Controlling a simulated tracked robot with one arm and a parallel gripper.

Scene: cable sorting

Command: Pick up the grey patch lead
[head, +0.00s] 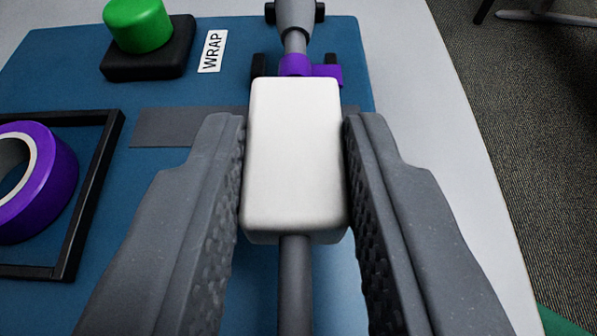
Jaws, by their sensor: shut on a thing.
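My gripper (295,150) is shut on a white rounded block (293,160), one ribbed finger against each side. A grey cable (295,285) comes out of the block's near end, between the fingers. Beyond the block, a grey cable end (295,18) with a thicker sleeve runs in line with it to the top of the picture. Purple tape (297,66) is around the grey cable just past the block, with a flap sticking out to the right. The block covers the stretch between, but block and cable look like one grey patch lead.
A blue mat (160,200) on a pale table (440,110) holds a green button (138,24) on a black base, a WRAP label (212,52), a grey strip (165,128) and dark posts beside the cable. A purple tape roll (60,180) sits in a black frame (92,190) at left.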

